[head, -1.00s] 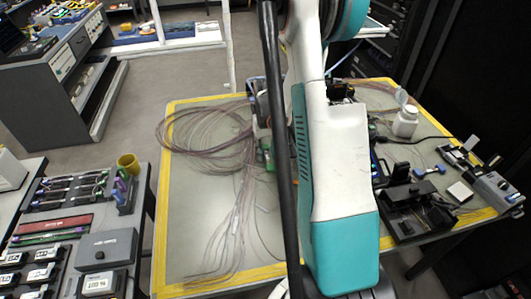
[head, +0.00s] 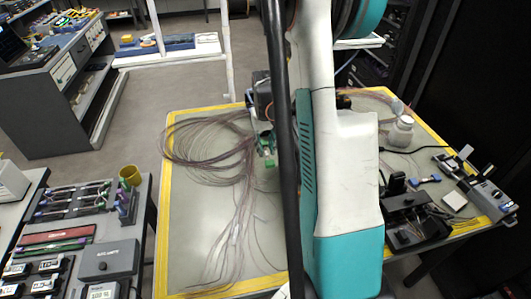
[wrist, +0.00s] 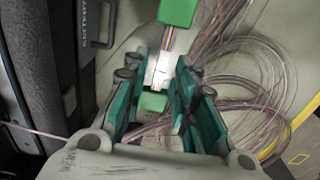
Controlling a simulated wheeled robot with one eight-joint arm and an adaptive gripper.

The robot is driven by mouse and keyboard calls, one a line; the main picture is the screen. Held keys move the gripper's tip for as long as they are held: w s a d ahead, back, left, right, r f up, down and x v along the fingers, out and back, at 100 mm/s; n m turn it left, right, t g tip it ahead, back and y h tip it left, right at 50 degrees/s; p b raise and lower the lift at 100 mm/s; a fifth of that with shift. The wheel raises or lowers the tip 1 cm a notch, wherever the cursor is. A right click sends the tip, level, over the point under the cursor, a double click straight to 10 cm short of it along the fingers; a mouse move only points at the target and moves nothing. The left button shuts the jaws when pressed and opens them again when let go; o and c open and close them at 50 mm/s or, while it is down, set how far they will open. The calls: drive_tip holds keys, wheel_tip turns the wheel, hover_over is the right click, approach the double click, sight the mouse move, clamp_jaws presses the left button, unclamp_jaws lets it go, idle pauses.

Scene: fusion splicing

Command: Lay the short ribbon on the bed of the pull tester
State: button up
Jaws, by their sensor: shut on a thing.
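My gripper (wrist: 168,75) has teal fingers and is shut on the short ribbon, a piece with coloured fibres (wrist: 170,40) and a white middle section (wrist: 158,72). A green block (wrist: 178,12) shows at its far end and another green block (wrist: 153,103) lies nearer, between the fingers. In the head view my gripper (head: 266,143) hangs above the table beside the arm, with green parts showing. A grey bench device with a raised part (head: 487,198) sits at the table's right edge; it looks like the pull tester, but its bed is too small to make out.
The yellow-edged table (head: 200,200) carries loose coils of fibre (head: 205,140) at left. A black device (head: 410,220), a white bottle (head: 401,131) and a small white block (head: 455,200) stand on the right. My arm hides the table's middle.

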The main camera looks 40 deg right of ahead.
wheel_tip(320, 180, up, 12)
drive_tip(key=p, duration=0.3)
drive_tip(key=shift+r, duration=0.25)
clamp_jaws()
drive_tip(key=shift+c, duration=0.4)
unclamp_jaws()
drive_tip(key=o, duration=1.9)
wheel_tip(320, 180, up, 12)
hover_over(266, 150)
